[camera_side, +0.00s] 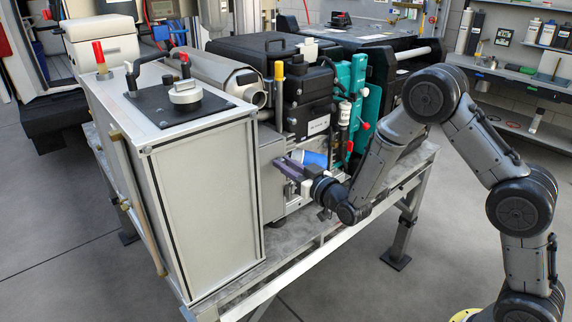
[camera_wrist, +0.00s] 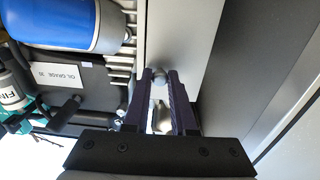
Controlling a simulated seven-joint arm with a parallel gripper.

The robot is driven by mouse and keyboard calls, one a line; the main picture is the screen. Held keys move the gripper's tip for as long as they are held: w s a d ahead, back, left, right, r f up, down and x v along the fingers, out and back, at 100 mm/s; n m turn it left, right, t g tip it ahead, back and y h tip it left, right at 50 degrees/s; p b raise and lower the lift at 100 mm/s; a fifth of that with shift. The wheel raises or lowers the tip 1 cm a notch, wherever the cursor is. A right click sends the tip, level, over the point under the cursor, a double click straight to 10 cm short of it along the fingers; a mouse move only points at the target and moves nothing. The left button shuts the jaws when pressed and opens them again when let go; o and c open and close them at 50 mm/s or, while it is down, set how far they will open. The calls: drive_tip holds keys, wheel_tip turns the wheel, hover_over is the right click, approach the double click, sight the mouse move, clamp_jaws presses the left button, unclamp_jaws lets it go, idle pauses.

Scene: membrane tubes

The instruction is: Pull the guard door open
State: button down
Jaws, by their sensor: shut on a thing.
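My gripper (camera_side: 282,163) reaches in from the right, low at the front of the machine, in the side view. In the wrist view its two dark fingers (camera_wrist: 159,84) are closed around a small rounded metal knob or handle (camera_wrist: 160,75), part of which shows between them. A narrow light grey panel (camera_wrist: 180,35) lies just beyond the fingertips and looks like the guard door. In the side view that panel (camera_side: 271,152) stands between the large cabinet and the black machine part. The fingers partly hide the grip point, and I cannot tell how far the door is open.
A blue cylinder (camera_wrist: 65,22) is close to the left of the fingers in the wrist view; it also shows in the side view (camera_side: 314,158). A large grey cabinet (camera_side: 205,190) stands left of my gripper. Teal parts (camera_side: 350,95) are to the right. The floor in front is clear.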

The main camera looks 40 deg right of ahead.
drive_tip(key=shift+s+a+m+g+h, duration=0.5)
drive_tip(key=shift+a+m+g+h, duration=0.3)
drive_tip(key=shift+m+h, duration=0.95)
drive_tip(key=shift+s+a+m+g+h, duration=0.5)
drive_tip(key=shift+a+m+g+h, duration=0.45)
drive_tip(key=shift+h, duration=1.3)
drive_tip(key=shift+s+a+m+g+h, duration=0.5)
drive_tip(key=shift+m+g+h, duration=0.25)
drive_tip(key=shift+m+h, duration=1.05)
drive_tip(key=shift+h, duration=0.4)
drive_tip(key=c, duration=0.7)
unclamp_jaws()
drive_tip(key=shift+c, duration=0.2)
